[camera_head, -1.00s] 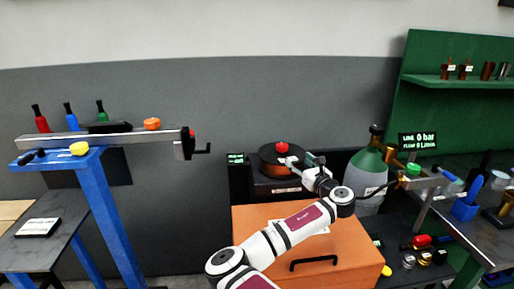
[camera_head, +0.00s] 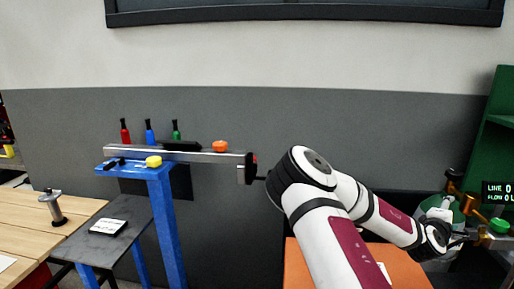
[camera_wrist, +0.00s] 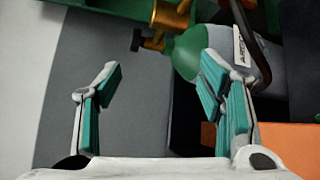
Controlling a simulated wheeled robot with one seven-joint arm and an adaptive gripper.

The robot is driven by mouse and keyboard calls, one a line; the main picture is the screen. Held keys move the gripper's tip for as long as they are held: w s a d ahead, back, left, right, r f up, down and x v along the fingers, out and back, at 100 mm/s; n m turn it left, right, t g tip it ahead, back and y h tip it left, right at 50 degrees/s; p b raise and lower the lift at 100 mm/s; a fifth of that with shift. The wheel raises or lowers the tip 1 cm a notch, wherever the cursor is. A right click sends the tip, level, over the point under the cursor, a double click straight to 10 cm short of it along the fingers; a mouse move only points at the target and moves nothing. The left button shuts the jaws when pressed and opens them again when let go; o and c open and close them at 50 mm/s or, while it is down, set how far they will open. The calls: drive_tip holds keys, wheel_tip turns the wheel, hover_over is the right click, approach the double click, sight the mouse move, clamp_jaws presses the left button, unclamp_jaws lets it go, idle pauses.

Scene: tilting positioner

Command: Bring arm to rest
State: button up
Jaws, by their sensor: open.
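My gripper (camera_wrist: 160,95) is open and empty in the wrist view, its teal-padded fingers wide apart. Beyond the fingers is the green and grey gas cylinder (camera_wrist: 220,50) with its brass valve (camera_wrist: 170,14); it does not touch my fingers as far as I can tell. In the head view my arm reaches from the lower middle to the right, its wrist end in front of the cylinder (camera_head: 441,210).
The blue positioner stand (camera_head: 165,215) with its grey beam (camera_head: 180,154) and crank is left of my arm. An orange cabinet (camera_head: 405,268) lies below my arm. A display (camera_head: 496,194) and green shelf panel (camera_head: 497,140) are at right. A wooden table (camera_head: 35,215) is far left.

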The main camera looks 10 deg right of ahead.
drive_tip(key=s+a+f+m+g+y, duration=0.25)
drive_tip(key=a+f+m+y, duration=0.2)
drive_tip(key=a+m, duration=0.35)
drive_tip(key=s+a+r+m+y, duration=0.1)
drive_tip(key=a+r+y, duration=0.3)
drive_tip(key=a, duration=0.6)
drive_tip(key=a+r+m+y, duration=0.1)
drive_tip(key=a+r+y, duration=0.25)
drive_tip(key=a, duration=0.65)
drive_tip(key=s+a+r+y, duration=0.1)
drive_tip(key=s+a+r, duration=0.5)
drive_tip(key=s+a, duration=0.2)
drive_tip(key=s+a+r+n+y, duration=0.1)
drive_tip(key=s+a+r, duration=0.6)
drive_tip(key=s, duration=0.5)
drive_tip(key=shift+s+a, duration=0.3)
drive_tip(key=shift+a, duration=0.95)
